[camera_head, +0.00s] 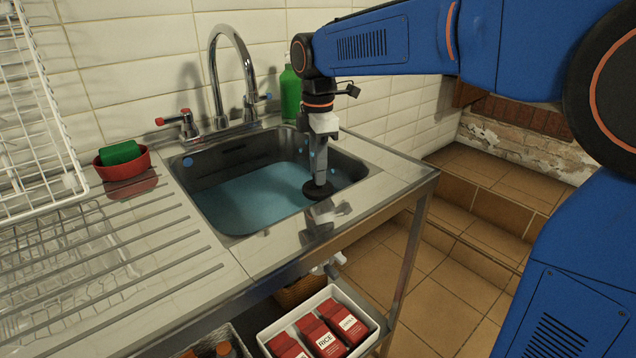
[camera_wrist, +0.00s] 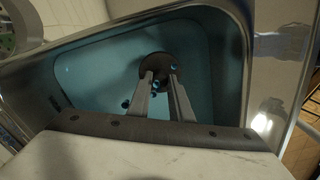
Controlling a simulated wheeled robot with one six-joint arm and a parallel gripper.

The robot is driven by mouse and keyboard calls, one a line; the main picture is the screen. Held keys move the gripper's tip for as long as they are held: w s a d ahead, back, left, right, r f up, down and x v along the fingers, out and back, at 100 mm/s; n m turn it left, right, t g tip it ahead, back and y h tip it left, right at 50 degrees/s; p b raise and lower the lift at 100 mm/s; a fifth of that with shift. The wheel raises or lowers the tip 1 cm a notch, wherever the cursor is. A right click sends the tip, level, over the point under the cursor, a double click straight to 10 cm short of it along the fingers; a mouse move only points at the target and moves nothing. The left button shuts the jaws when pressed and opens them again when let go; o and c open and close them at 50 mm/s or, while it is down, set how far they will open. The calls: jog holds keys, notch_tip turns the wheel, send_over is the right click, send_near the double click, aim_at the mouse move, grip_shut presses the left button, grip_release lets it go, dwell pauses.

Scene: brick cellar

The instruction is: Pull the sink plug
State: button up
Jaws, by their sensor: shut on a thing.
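The steel sink (camera_head: 358,160) holds blue-green water (camera_head: 250,198), which also shows in the wrist view (camera_wrist: 95,75). The sink plug is a round black disc (camera_head: 332,189) at my fingertips, by the sink's front right corner. It also shows in the wrist view (camera_wrist: 150,62). My gripper (camera_head: 318,182) points down and is shut on the plug, at its upper side. In the wrist view my two fingers (camera_wrist: 160,80) reach to the disc and hide part of it. How high the plug is above the water is hard to tell.
A chrome tap (camera_head: 216,80) arches behind the sink, with a green bottle (camera_head: 290,92) behind my wrist. A red bowl (camera_head: 125,168) with a green sponge (camera_head: 119,152) stands at the left. A white crate (camera_head: 268,332) of red packets sits below.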

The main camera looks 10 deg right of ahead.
notch_tip(320, 180, up, 20)
jog(key=shift+r, duration=0.2)
dwell(1.2)
jog(key=shift+d, duration=0.15)
